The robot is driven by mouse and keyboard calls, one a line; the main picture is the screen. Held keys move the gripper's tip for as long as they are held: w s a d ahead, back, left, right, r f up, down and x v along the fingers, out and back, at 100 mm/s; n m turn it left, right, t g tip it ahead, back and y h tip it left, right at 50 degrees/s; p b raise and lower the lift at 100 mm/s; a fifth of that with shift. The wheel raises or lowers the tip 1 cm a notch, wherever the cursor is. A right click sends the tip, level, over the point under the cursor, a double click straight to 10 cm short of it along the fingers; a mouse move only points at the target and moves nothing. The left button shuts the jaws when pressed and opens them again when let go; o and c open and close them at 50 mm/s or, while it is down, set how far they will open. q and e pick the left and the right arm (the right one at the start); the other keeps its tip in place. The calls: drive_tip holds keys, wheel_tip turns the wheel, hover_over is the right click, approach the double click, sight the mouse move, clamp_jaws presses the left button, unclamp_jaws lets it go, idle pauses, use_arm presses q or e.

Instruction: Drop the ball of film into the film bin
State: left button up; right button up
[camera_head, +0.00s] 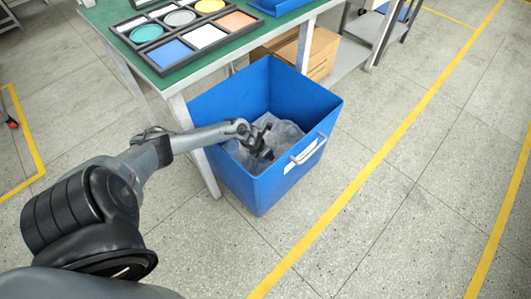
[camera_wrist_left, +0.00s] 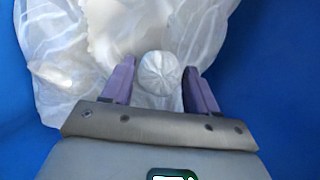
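The blue film bin (camera_head: 236,192) stands on the floor beside the green-topped table, with crumpled clear film (camera_head: 286,134) inside. My left gripper (camera_head: 264,153) reaches down inside the bin, over the film. In the left wrist view, the ball of film (camera_wrist_left: 159,76), whitish and creased, sits between the two purple fingertips of my left gripper (camera_wrist_left: 159,80). My right gripper is not in view.
The green table (camera_head: 178,82) carries a black tray (camera_head: 188,59) of coloured squares and discs. A cardboard box (camera_head: 314,52) sits below it, behind the bin. A label and handle (camera_head: 306,150) are on the bin's near right wall. Floor to the right is clear, with yellow lines.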

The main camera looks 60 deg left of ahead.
sight(262, 160)
use_arm(q)
drive_tip(key=shift+o, duration=1.2)
drive_tip(key=shift+r, duration=0.15)
drive_tip(key=p+v, duration=0.4)
drive_tip(key=v, duration=0.2)
drive_tip(key=shift+p, duration=0.35)
drive_tip(key=shift+s+r+p, duration=0.3)
drive_tip(key=shift+r+p, duration=0.05)
drive_tip(key=shift+r, duration=0.25)
